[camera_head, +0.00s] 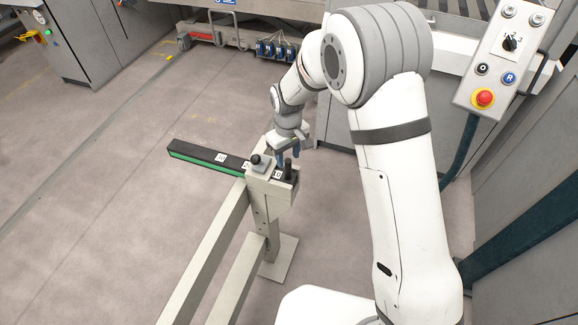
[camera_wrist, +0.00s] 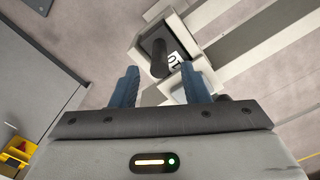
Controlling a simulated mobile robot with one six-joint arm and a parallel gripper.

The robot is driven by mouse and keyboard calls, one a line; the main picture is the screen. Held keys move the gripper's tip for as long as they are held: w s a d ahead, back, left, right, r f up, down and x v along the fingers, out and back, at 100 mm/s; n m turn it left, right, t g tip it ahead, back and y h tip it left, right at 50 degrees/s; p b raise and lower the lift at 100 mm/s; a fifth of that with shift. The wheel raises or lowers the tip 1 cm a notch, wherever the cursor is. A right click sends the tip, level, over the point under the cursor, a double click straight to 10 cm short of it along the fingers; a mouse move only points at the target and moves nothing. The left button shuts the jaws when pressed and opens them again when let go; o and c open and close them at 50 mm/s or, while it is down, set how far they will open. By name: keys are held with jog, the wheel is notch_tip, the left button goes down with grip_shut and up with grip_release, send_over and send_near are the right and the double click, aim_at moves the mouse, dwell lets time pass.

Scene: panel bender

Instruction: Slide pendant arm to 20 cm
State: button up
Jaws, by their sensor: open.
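The pendant arm is a black bar with a green lower side (camera_head: 190,152) and white number labels. It runs through a beige clamp block (camera_head: 258,182) on a post. A black ball knob (camera_head: 255,159) stands on the block. A dark upright handle (camera_head: 288,166) stands at the bar's right end. It also shows in the wrist view (camera_wrist: 158,57) beside a label reading 10 (camera_wrist: 174,60). My gripper (camera_head: 289,153) is open above this end. In the wrist view its blue fingers (camera_wrist: 160,72) are apart with the handle between them in the picture; contact cannot be told.
Beige rails (camera_head: 207,250) run from the post toward the lower left. A control box with a red button (camera_head: 484,97) hangs at the upper right. Grey machine cabinets stand at the back and right. The floor left of the bar is clear.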

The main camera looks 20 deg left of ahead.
aim_at(288, 168)
notch_tip(288, 168, down, 6)
jog(key=shift+p, duration=0.3)
jog(key=shift+c, duration=0.2)
